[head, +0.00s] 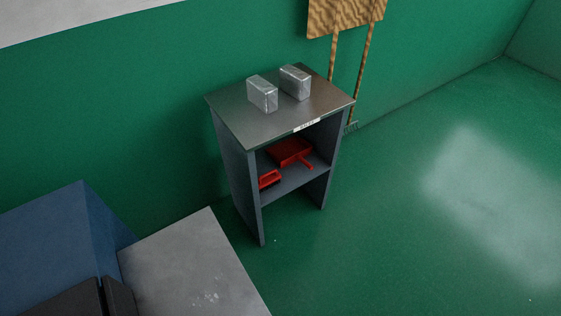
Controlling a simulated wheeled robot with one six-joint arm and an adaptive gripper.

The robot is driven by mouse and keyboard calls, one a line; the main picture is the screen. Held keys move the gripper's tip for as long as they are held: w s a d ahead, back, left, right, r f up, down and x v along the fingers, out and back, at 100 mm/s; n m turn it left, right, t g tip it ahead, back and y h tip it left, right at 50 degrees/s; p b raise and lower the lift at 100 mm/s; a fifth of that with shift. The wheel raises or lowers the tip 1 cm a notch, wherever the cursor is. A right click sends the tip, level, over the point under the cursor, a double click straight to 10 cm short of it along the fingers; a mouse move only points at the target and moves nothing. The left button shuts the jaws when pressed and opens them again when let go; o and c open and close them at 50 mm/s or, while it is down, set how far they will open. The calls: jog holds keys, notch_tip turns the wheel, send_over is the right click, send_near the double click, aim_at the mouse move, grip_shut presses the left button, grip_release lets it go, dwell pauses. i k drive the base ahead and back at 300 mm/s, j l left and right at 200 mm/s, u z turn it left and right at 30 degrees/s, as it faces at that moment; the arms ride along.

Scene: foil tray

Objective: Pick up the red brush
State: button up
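Two red things lie on the inner shelf of a small dark cabinet in the head view. The smaller one, at the front left of the shelf, looks like the red brush (269,178); its dark underside faces the shelf. The larger one, a flat red dustpan (290,150), lies behind it and to the right, with a short handle pointing toward the shelf's front edge. At this size I cannot tell whether the two touch.
The cabinet top (242,124) overhangs the shelf (289,182) and carries two silvery foil blocks (262,94) (295,82). Side panels bound the shelf; its front is open. A blue block (60,235) and grey flat surface (185,265) stand at lower left. Green floor at right is clear.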

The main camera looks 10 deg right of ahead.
aim_at(271, 177)
jog(key=i+l, duration=1.7)
jog(key=i+l+u, duration=0.1)
jog(key=u, duration=0.3)
jog(key=i+l+u, duration=0.1)
jog(key=u, duration=0.25)
jog(key=l+u, duration=0.1)
jog(key=u, duration=0.3)
jog(key=i+l+u, duration=0.1)
jog(key=u, duration=0.3)
jog(key=l+u, duration=0.1)
jog(key=u, duration=0.35)
